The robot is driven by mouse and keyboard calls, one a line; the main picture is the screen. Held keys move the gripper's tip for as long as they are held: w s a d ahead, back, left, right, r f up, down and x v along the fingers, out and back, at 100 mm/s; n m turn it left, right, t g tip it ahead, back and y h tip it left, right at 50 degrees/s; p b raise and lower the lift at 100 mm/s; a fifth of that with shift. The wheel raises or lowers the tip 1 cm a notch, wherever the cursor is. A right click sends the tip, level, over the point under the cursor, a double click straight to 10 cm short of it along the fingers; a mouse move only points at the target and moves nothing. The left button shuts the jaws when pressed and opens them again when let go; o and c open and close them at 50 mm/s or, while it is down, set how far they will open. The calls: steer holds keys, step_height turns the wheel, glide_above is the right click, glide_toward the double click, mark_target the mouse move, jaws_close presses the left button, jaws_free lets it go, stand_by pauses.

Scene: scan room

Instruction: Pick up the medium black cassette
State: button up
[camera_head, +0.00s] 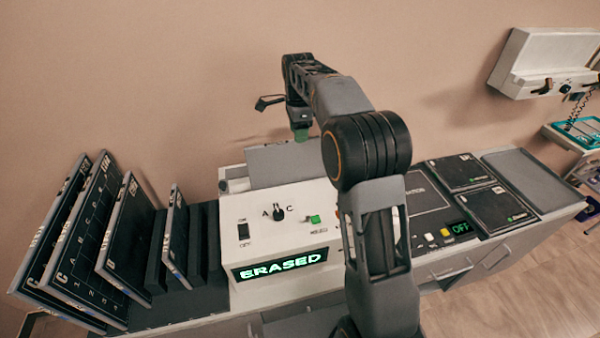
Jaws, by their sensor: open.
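Several black cassettes with pale edges stand tilted in a dark rack (190,304) at the left. Two large ones are at the far left, the nearer with a grid of letters and numbers. A mid-sized black cassette (126,240) stands right of them, and a small one (175,237) stands further right. My gripper (300,135) is open, up behind the white machine, right of and apart from the rack. Its fingertips are small and partly blurred. Nothing shows between them.
The white machine (258,240) beside the rack reads ERASED. My arm hides part of the counter. Two dark flat cassettes (464,172) (499,208) lie at the right, near an OFF display (461,228). A white wall box (545,62) with a coiled cord hangs at the upper right.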

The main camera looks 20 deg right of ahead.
mark_target(300, 149)
steer(key=shift+d+f+p, duration=0.2)
steer(key=shift+f+p, duration=0.5)
steer(key=shift+f, duration=2.8)
jaws_close()
steer(key=shift+r, duration=0.15)
